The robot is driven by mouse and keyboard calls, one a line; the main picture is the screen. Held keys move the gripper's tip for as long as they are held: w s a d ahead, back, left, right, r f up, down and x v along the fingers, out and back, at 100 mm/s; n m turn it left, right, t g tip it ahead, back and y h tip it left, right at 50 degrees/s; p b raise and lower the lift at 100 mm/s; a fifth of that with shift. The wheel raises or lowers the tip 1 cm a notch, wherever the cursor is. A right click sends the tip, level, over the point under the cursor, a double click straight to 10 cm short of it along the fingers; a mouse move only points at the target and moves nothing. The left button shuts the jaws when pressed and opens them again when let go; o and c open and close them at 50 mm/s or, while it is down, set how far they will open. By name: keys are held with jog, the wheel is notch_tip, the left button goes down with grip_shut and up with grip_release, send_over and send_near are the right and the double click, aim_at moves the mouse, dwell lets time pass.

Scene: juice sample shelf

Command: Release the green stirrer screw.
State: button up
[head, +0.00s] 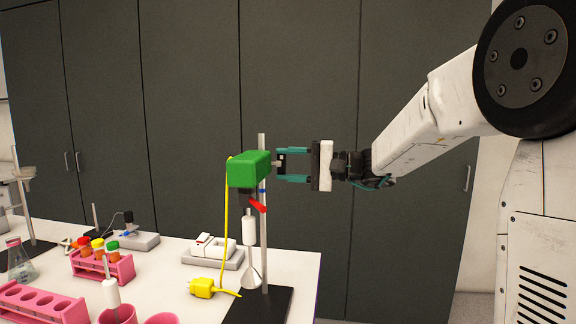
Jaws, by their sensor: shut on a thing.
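The green stirrer (248,169) is a green box-shaped motor head mounted on an upright metal rod (263,225) above a black base plate. Its screw (278,163) shows as a small greyish piece at the right side of the green head. My gripper (279,164) comes in level from the right, with teal fingers above and below the screw. It is shut on the screw.
A yellow cable hangs from the stirrer to a yellow plug (202,288) on the white table. A white stirring shaft (249,230) hangs below the head. Pink racks (118,272), a flask (20,262) and small devices stand left. Dark cabinets (300,70) stand behind.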

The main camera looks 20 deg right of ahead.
jog(key=shift+r, duration=0.1)
jog(key=o, duration=1)
jog(key=v, duration=0.7)
jog(key=shift+s+d, duration=0.15)
jog(key=shift+d, duration=0.2)
